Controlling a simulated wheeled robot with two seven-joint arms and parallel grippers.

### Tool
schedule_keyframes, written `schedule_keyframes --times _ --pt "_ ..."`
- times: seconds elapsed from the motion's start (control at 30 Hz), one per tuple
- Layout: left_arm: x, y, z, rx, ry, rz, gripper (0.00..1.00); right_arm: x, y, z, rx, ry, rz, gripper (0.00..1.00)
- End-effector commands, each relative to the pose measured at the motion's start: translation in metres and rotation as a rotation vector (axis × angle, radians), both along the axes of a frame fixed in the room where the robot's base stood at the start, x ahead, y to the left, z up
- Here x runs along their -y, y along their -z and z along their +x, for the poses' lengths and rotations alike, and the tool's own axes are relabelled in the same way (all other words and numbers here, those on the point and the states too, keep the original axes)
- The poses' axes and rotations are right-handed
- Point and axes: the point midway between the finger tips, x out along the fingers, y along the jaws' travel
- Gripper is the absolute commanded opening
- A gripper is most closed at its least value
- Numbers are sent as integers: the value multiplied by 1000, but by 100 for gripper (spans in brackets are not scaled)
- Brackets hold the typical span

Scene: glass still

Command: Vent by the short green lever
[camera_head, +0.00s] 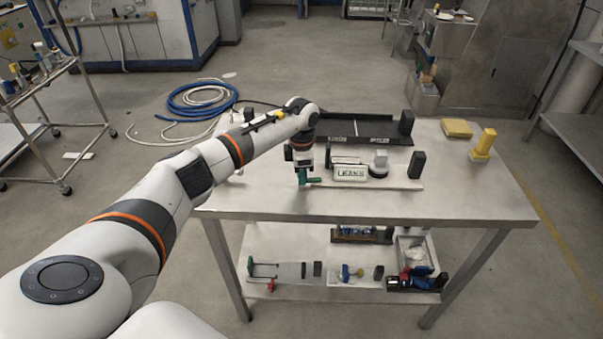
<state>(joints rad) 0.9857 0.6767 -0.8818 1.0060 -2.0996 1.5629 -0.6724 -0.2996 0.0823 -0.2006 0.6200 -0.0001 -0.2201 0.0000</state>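A short green lever (313,181) sticks out at the left end of a flat apparatus on the metal table (470,204). The apparatus bears a sign (351,173) that seems to read "LEAKS". My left arm reaches in from the left, and my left gripper (302,172) points down right at the green lever. The gripper overlaps the lever's upper part; I cannot tell whether it touches or holds it. The fingers are too small and hidden to show open or shut. My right gripper is not in view.
The lower shelf holds another green-handled, red-handled device (268,270). The table's front right is clear.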

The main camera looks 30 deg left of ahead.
Motion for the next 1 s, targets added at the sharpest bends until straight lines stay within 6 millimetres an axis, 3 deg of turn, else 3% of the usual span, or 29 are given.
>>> schedule_keyframes --times 0.47,1.0 --pt "3 -1 -4 0 -100 0 0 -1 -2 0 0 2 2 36" --pt "24 -1 -15 1 -572 1 0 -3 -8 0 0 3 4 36"
